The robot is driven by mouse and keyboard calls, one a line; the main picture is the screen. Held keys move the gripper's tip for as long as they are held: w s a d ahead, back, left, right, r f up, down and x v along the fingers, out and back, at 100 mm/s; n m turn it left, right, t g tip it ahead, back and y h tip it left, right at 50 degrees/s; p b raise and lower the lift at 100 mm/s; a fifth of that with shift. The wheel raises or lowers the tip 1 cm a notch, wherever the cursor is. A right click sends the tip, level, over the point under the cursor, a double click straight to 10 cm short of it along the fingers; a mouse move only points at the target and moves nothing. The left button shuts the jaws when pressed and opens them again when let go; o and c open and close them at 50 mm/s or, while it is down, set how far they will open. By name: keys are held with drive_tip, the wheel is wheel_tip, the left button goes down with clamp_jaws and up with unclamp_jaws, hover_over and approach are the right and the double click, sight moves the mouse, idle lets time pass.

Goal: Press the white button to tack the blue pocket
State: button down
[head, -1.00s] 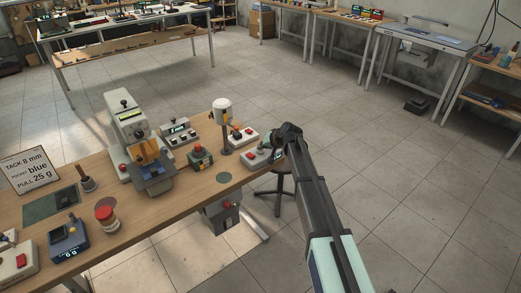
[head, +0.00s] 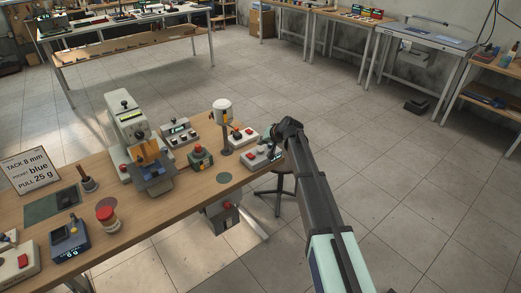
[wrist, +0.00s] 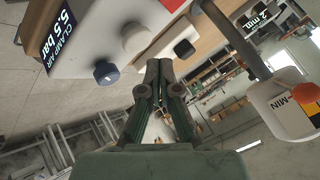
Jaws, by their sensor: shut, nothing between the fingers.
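My gripper (wrist: 160,66) is shut and empty in the wrist view. Its tips are in front of a pale control box (wrist: 70,35) marked "CLAMP AIR 5.5 bar". In the head view this box (head: 260,157) seems to be at the bench's right end, beside my wrist. The tacking machine (head: 128,118) stands on the bench with an orange part and a blue piece (head: 157,170) at its base.
A sign (head: 30,170) reads tack 8 mm, pocket blue, pull 25 g. Other control boxes (head: 180,133), a white-topped post (head: 222,106), a red-capped jar (head: 107,216) and a blue meter (head: 69,240) stand on the bench (head: 150,215).

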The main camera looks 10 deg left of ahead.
sight(262, 150)
drive_tip(key=shift+r+p, duration=0.55)
drive_tip(key=shift+r, duration=1.55)
